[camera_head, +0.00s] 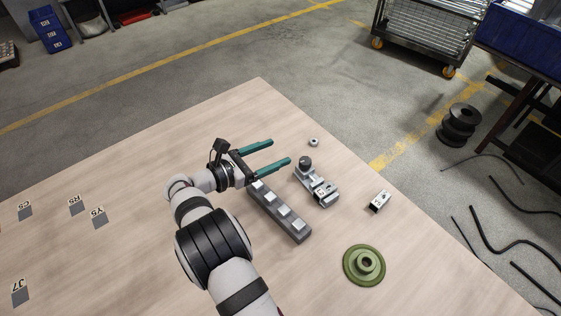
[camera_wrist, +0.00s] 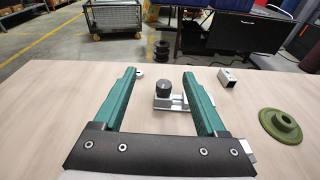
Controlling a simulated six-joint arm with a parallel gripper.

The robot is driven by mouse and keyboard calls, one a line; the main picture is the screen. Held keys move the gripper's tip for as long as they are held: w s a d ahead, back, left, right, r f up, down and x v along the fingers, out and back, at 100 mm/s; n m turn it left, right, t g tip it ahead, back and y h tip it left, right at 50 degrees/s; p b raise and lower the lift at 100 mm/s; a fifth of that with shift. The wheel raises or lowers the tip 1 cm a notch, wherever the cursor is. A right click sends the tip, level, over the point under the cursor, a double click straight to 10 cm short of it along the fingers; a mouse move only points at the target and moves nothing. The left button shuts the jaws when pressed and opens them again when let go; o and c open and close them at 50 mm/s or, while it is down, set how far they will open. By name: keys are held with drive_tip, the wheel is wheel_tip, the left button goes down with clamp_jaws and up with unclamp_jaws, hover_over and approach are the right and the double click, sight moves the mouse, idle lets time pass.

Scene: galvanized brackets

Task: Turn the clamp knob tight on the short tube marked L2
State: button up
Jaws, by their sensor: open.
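A clamp with a round dark knob (camera_head: 305,162) on a grey metal body (camera_head: 327,197) rests on the wooden table. A small galvanized tube piece (camera_head: 380,200) lies to its right, apart from the clamp; its mark is too small to read. My gripper (camera_head: 280,151) has two teal fingers spread wide with nothing between them. Its fingertips are left of the knob in the head view and apart from it. In the wrist view, the knob (camera_wrist: 163,88) appears in the gap between the fingers, with the tube piece (camera_wrist: 227,77) to the right.
A dark rail with several light blocks (camera_head: 280,212) lies beside the clamp, close under my gripper. A green flanged disc (camera_head: 364,279) sits nearer the front. A small metal ring (camera_head: 313,142) lies beyond the clamp. Labelled grey squares (camera_head: 99,220) are at left. The table's right edge runs beyond the tube piece.

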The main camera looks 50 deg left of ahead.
drive_tip(key=w+d+r+n+y, duration=0.1)
drive_tip(key=w+d+n+y, duration=0.1)
drive_tip(key=n+y, duration=0.1)
drive_tip(key=n+g+y, duration=0.4)
drive_tip(key=y, duration=0.1)
approach(306, 160)
drive_tip(key=v, duration=0.2)
drive_tip(key=r+v, duration=0.1)
drive_tip(key=v, duration=0.2)
drive_tip(key=shift+s, duration=0.1)
drive_tip(key=shift+f+n+g, duration=0.25)
drive_tip(key=shift+n+g, duration=0.05)
drive_tip(key=x, duration=1.5)
drive_tip(key=shift+w+d, duration=0.1)
drive_tip(key=shift+w, duration=0.15)
clamp_jaws()
